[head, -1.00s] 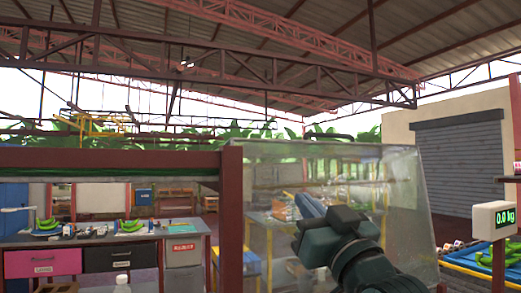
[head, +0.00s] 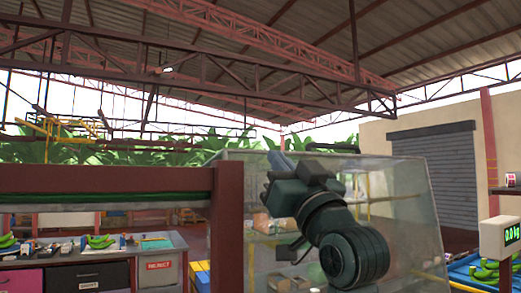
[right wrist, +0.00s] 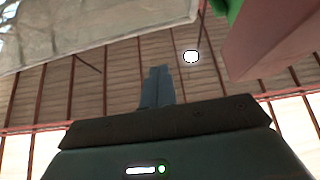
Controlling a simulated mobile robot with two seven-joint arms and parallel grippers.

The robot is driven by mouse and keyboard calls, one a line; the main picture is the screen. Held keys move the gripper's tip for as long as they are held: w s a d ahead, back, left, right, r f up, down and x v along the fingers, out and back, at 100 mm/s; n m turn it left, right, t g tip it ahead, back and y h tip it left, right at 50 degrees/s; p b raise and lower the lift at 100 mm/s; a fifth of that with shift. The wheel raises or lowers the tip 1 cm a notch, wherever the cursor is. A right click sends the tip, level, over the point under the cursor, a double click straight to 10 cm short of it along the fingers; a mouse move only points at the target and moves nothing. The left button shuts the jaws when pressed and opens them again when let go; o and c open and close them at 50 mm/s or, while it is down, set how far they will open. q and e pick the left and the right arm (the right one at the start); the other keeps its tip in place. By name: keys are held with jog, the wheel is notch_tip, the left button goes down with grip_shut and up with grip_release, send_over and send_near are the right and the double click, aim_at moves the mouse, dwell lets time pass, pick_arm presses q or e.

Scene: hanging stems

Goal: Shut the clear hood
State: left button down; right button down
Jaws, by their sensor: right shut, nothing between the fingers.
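The clear hood (head: 405,205) is a large see-through panel right of the red-brown post in the head view, standing raised and slightly slanted. A dark bar like a handle (head: 332,147) runs along its top edge. My right gripper (head: 277,160) is shut and empty, its blue-grey fingers pointing up near the hood's top edge, left of the bar. I cannot tell whether they touch the hood. In the right wrist view the closed fingers (right wrist: 157,86) point at the roof, and a pale clear sheet, apparently the hood (right wrist: 95,30), fills the upper left. My left gripper is not in view.
A red-brown post (head: 227,225) and crossbeam (head: 100,180) stand close on the left. A scale display (head: 499,236) and a blue tray of green bananas (head: 485,270) are at the right. A bench with drawers and a reject bin (head: 160,270) is behind, at left.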

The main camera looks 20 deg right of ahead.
jog(key=w+r+p, duration=0.1)
jog(key=w+p, duration=0.1)
jog(key=w, duration=0.5)
jog(key=shift+a, duration=0.25)
jog(key=shift+r, duration=0.1)
